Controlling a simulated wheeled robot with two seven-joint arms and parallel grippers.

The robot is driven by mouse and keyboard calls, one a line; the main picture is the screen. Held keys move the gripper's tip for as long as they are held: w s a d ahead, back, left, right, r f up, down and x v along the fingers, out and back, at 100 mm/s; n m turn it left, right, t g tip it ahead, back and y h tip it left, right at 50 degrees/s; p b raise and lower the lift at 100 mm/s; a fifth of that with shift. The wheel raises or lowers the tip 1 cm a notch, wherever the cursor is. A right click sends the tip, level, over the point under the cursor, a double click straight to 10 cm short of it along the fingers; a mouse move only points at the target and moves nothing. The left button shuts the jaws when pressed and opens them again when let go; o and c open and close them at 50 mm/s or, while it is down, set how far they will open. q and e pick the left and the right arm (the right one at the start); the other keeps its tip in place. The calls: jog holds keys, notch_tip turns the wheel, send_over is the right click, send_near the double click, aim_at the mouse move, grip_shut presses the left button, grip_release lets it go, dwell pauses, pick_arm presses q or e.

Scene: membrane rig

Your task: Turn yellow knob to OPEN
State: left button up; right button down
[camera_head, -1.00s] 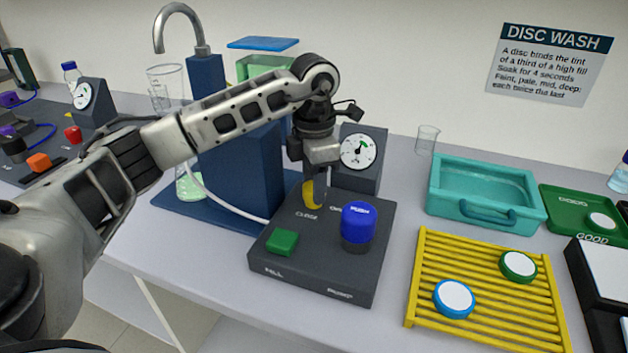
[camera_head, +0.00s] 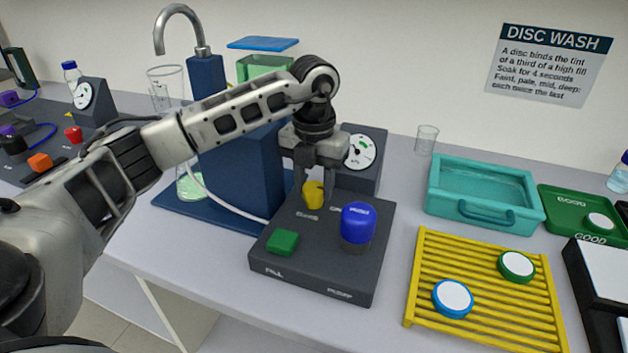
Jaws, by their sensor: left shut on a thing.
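The yellow knob (camera_head: 313,194) stands upright near the back of the dark control box (camera_head: 315,285). Small white lettering lies in front of it, one word on each side, blurred. My left gripper (camera_head: 313,187) comes down from above with its fingers on either side of the knob and is shut on it. A blue knob (camera_head: 358,223) sits to the right and nearer on the same box, and a green square button (camera_head: 283,242) is at the front left. The dial gauge (camera_head: 360,151) stands behind the box. My right gripper is out of view.
A blue pump stand (camera_head: 245,170) with a white hose is close on the left. A teal tray (camera_head: 485,195), a yellow rack (camera_head: 485,290) with two discs, and a green tray (camera_head: 590,212) fill the right side. Bare table shows between box and rack.

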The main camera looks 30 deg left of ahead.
aim_at(315, 186)
pick_arm(q)
jog(key=shift+n, duration=0.5)
jog(key=o, duration=1)
notch_tip(315, 186, up, 7)
jog(key=shift+w+r+b, duration=0.1)
jog(key=shift+r+b, duration=0.1)
jog(key=shift+b, duration=0.2)
notch_tip(315, 186, up, 9)
jog(key=shift+f+p, duration=0.2)
jog(key=shift+p, duration=0.9)
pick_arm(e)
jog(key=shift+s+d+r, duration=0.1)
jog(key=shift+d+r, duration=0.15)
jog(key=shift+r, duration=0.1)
